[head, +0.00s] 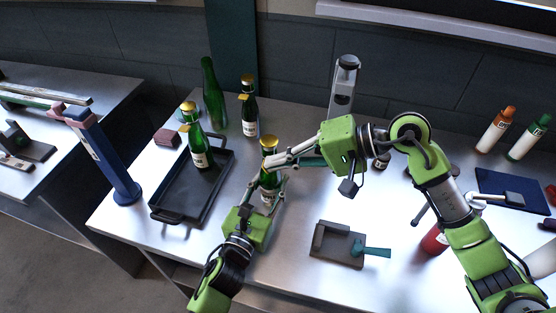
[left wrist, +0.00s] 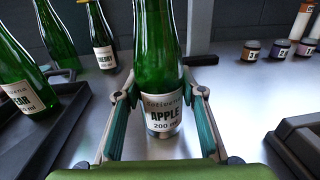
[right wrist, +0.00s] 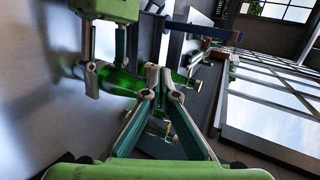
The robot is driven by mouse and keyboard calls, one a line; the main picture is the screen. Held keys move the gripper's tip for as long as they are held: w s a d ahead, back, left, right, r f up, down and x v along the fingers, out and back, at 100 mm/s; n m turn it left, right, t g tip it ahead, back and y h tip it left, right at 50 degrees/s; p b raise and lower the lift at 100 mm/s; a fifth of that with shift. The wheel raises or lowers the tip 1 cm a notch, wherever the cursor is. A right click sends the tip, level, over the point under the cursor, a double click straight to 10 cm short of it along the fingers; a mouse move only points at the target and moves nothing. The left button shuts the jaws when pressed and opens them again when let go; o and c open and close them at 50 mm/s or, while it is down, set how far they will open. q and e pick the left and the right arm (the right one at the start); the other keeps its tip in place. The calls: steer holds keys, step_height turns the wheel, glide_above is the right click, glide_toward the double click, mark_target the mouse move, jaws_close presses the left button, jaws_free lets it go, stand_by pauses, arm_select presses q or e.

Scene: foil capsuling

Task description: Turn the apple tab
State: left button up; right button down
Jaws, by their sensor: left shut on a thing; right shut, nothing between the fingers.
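The green apple bottle (head: 269,183) stands upright on the table, with a gold cap (head: 268,143) on top. Its label reading APPLE 200 ml (left wrist: 163,115) faces the left wrist camera. My left gripper (head: 271,193) is shut around the bottle's lower body, with one finger on each side; the fingers also show in the left wrist view (left wrist: 162,100). My right gripper (head: 268,164) is shut and empty, its tips close beside the bottle's neck just below the cap. In the right wrist view its tips (right wrist: 158,76) meet in front of the bottle. Contact and the tab itself cannot be made out.
A black tray (head: 168,210) at left holds a gold-capped bottle (head: 197,145). Another capped bottle (head: 249,107) and a bare green bottle (head: 212,95) stand behind. A dark block fixture (head: 338,245) lies front right.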

steer(key=shift+a+g+h, duration=0.3)
steer(key=shift+a+h, duration=0.1)
steer(key=shift+h, duration=0.3)
stand_by(0.3)
steer(key=h, duration=0.2)
steer(key=a+h, duration=0.1)
steer(key=h, duration=0.1)
steer(key=shift+w+a+r+g+h, duration=0.1)
steer(key=shift+w+r+g+h, duration=0.1)
steer(key=shift+g+h, duration=0.1)
steer(key=shift+f, duration=0.15)
steer(key=shift+a+h, duration=0.65)
steer(key=shift+h, duration=0.25)
steer(key=shift+d+f, duration=0.1)
steer(key=shift+f, duration=0.05)
stand_by(0.7)
steer(key=shift+r, duration=0.2)
